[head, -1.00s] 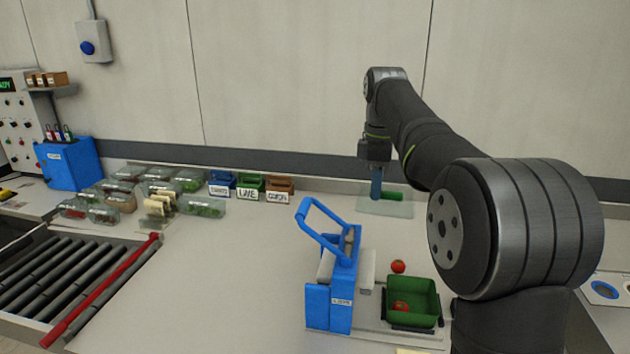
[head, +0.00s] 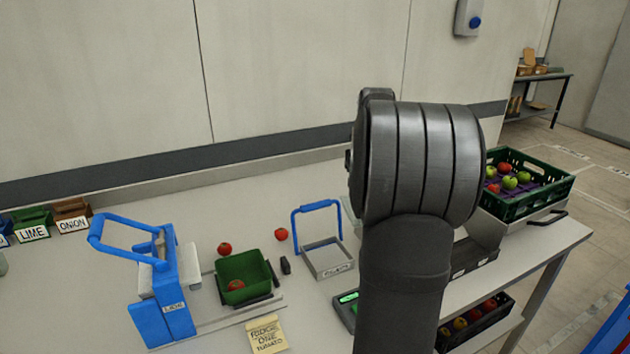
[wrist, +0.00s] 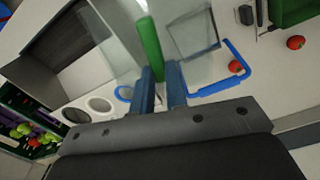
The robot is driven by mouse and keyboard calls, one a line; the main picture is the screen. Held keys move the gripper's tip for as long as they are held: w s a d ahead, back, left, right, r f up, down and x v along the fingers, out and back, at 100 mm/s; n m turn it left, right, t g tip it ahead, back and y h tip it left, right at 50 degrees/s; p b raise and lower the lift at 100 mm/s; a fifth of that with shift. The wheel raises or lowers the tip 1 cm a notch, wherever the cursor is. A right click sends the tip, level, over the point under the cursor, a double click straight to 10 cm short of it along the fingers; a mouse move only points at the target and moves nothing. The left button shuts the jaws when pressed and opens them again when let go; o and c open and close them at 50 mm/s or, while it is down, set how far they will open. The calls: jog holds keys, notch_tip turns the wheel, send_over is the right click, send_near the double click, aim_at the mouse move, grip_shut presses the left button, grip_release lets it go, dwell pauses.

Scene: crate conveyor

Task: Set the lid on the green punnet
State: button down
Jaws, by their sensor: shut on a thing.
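The green punnet (head: 230,268) sits on a holder on the bench, open at the top, with a red tomato (head: 236,285) inside. Part of a green box, likely the punnet, shows at the top right of the wrist view (wrist: 290,13). My gripper (wrist: 158,72) is shut on the green bar handle (wrist: 150,45) of the clear lid (wrist: 120,45). The lid's outline is hard to make out against the bench. My arm hides the gripper in the head view, where a sliver of clear pane shows beside the arm. The lid is apart from the punnet, to its right.
A blue press (head: 178,318) stands left of the punnet. A tray with a blue hoop handle (head: 317,206) stands between punnet and arm. Two loose tomatoes (head: 224,248) (head: 281,234) lie behind the punnet. A yellow note (head: 267,335) is in front. An apple crate (head: 530,205) stands right.

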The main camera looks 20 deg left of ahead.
jog(key=d+f+m, duration=0.2)
jog(key=d+m, duration=0.4)
jog(key=d, duration=0.7)
jog(key=a+n, duration=0.2)
jog(key=a, duration=0.2)
jog(key=a+f+n, duration=0.1)
jog(key=a+n, duration=0.1)
jog(key=a, duration=0.2)
jog(key=a+n, duration=0.2)
jog(key=a, duration=0.1)
jog(key=shift+s+a+f+n, duration=0.3)
jog(key=shift+s+a+f, duration=0.1)
jog(key=s+a+f+n, duration=0.2)
jog(key=s+a+n, duration=0.45)
jog(key=a, duration=0.35)
jog(key=s+a+f+n, duration=0.1)
jog(key=s+a+n, duration=0.5)
jog(key=a, duration=0.4)
jog(key=s+a+f+n, duration=0.2)
jog(key=s+a+n, duration=0.3)
jog(key=a+n, duration=0.4)
jog(key=shift+m, duration=0.65)
jog(key=shift+a+f, duration=0.2)
jog(key=shift+f, duration=2.95)
jog(key=c, duration=0.9)
grip_release()
jog(key=shift+c, duration=0.2)
